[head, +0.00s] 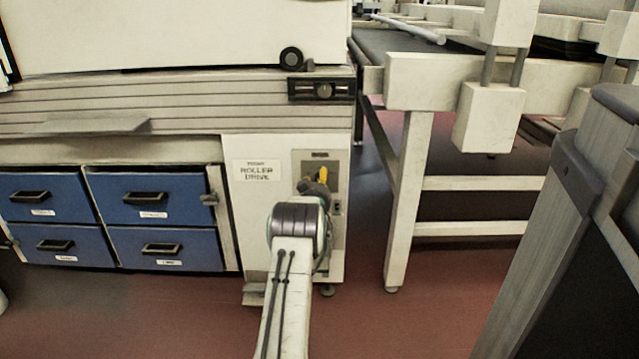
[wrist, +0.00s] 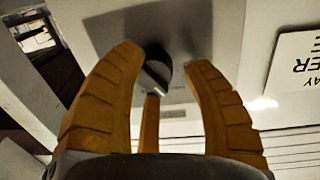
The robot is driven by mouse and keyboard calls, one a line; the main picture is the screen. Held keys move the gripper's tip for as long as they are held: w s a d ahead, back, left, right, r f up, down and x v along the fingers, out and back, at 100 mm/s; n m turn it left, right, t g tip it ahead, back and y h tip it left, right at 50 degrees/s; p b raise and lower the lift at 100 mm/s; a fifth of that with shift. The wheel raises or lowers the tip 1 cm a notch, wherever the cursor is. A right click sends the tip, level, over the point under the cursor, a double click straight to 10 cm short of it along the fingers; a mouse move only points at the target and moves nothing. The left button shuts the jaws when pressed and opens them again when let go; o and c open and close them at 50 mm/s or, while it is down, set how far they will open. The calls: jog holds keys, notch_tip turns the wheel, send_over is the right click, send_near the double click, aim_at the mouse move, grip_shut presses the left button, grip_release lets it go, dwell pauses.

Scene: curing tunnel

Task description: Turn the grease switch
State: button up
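A dark round knob with a grey face (wrist: 157,72), which looks like the switch, shows in the wrist view on a pale grey panel. My gripper (wrist: 165,56) is open, with one orange finger on each side of the knob; contact cannot be told. In the head view my gripper (head: 319,176) is mostly hidden by my arm, in front of the switch panel (head: 307,162) on the white cabinet. No grease label is readable.
A "ROLLER DRIVE" label (head: 257,172) is left of the panel. Blue drawers (head: 148,195) stand further left. A black plate with a dial (head: 321,89) sits above. A pale conveyor frame (head: 407,190) stands to the right, with open red floor (head: 440,280) in front.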

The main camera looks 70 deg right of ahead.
jog(key=o, duration=0.3)
jog(key=shift+o, duration=0.3)
jog(key=shift+s, duration=0.1)
jog(key=shift+f, duration=0.1)
jog(key=shift+s+a, duration=0.1)
jog(key=shift+a, duration=0.05)
jog(key=v, duration=1.1)
jog(key=shift+a, duration=0.35)
